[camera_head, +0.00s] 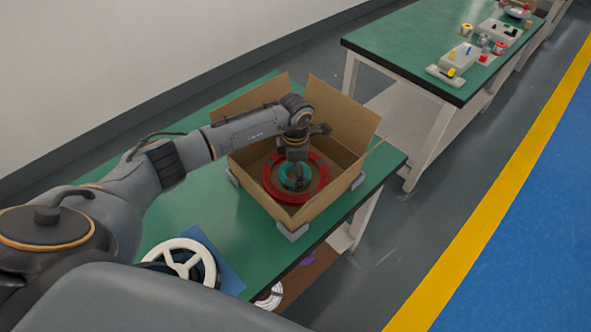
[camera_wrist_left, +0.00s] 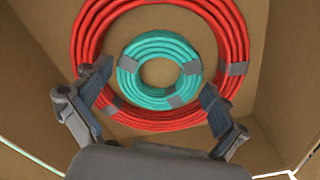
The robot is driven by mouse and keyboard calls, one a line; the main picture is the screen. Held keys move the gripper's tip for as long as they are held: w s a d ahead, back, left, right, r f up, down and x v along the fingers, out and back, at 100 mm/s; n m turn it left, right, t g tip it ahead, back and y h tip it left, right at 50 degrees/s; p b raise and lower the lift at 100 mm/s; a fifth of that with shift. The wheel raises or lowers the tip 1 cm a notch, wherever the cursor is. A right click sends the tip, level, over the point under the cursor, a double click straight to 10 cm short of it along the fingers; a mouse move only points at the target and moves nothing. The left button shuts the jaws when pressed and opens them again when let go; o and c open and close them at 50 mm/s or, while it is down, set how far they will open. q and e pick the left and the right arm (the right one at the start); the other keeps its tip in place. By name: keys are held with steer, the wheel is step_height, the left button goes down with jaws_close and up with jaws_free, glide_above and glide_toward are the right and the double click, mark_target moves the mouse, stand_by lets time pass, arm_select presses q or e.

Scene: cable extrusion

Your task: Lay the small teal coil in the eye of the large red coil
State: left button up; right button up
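The large red coil (camera_head: 318,186) lies flat in the open cardboard box on the near table; it also shows in the left wrist view (camera_wrist_left: 228,30). The small teal coil (camera_head: 287,178) lies inside the red coil's eye. In the left wrist view the teal coil (camera_wrist_left: 148,94) sits within the red ring, with a brown gap between them on most sides. My left gripper (camera_wrist_left: 156,92) is above the coils with its two fingers spread wide, and nothing is between them in its grip. In the head view my left gripper (camera_head: 296,168) partly hides both coils. My right gripper is not in view.
The cardboard box (camera_head: 345,118) has raised flaps around my left arm. A white reel (camera_head: 184,262) and a blue sheet (camera_head: 228,272) lie on the green table (camera_head: 221,224) nearer me. A second table (camera_head: 410,50) with small parts stands at the back right.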

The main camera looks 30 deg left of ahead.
arm_select(q)
steer(key=shift+r, duration=0.15)
steer(key=shift+r, duration=0.2)
step_height(320, 180, up, 12)
steer(key=b, duration=0.2)
steer(key=shift+f, duration=0.15)
stand_by(0.4)
